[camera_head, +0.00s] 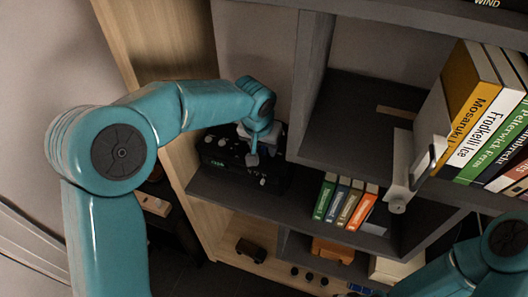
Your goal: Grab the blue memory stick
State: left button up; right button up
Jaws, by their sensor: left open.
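My left gripper (252,158) reaches in from the left and points down at the shelf, over a black box with small knobs (221,157). The gripper is open and small in the picture, and I see nothing held in it. I cannot make out a blue memory stick; it may be hidden by the gripper or too small to tell. My right arm shows at the lower right, but its gripper is not in view.
Small coloured books (345,203) stand on the same dark shelf, right of the box. Larger books (480,110) stand at the upper right, beside a pale metal bracket-like piece (402,165). A dark upright divider (311,80) rises right of my left gripper. Small items lie on lower shelves.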

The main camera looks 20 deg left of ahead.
pick_arm(q)
jog(key=shift+s, duration=0.15)
jog(key=shift+w, duration=0.2)
jog(key=c, duration=0.5)
jog(key=shift+s, duration=0.1)
grip_shut()
